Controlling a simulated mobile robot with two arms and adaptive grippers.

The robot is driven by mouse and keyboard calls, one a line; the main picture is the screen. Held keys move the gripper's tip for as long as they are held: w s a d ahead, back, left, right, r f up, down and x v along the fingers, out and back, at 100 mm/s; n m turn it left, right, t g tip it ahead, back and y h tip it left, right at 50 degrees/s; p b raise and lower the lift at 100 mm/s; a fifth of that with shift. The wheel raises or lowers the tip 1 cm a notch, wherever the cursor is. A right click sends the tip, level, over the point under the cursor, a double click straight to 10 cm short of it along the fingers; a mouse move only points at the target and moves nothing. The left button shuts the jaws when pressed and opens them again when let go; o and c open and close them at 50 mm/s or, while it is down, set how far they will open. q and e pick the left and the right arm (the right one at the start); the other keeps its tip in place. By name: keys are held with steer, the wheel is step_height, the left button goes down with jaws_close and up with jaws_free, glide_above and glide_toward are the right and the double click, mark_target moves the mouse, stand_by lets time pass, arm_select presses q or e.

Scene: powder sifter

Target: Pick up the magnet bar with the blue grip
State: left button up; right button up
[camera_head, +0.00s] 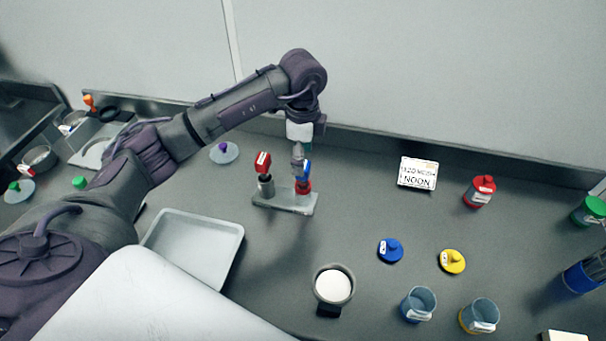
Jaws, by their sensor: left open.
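The magnet bar with the blue grip (306,171) stands upright in the right-hand place of a small grey stand (286,203) near the middle of the counter. Its lower end sits at a red part of the stand. A second bar with a red grip (263,162) stands in the left-hand place. My left gripper (299,158) points down from above, right at the blue grip. It is open, and its fingers partly cover the grip's left side. I cannot tell whether they touch it. My right gripper is not in view.
A grey tray (237,238) lies front left of the stand. A cup of white powder (333,285) stands in front. A wall rises behind.

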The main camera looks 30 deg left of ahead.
mark_target(302, 181)
arm_select(q)
steer(key=shift+s+f+p, duration=0.1)
steer(key=shift+f+p, duration=0.2)
steer(key=shift+f, duration=0.2)
step_height(302, 181, down, 4)
steer(key=shift+d+f+p, duration=0.1)
steer(key=shift+f+p, duration=0.15)
steer(key=shift+p, duration=0.9)
steer(key=shift+f, duration=0.15)
jaws_close()
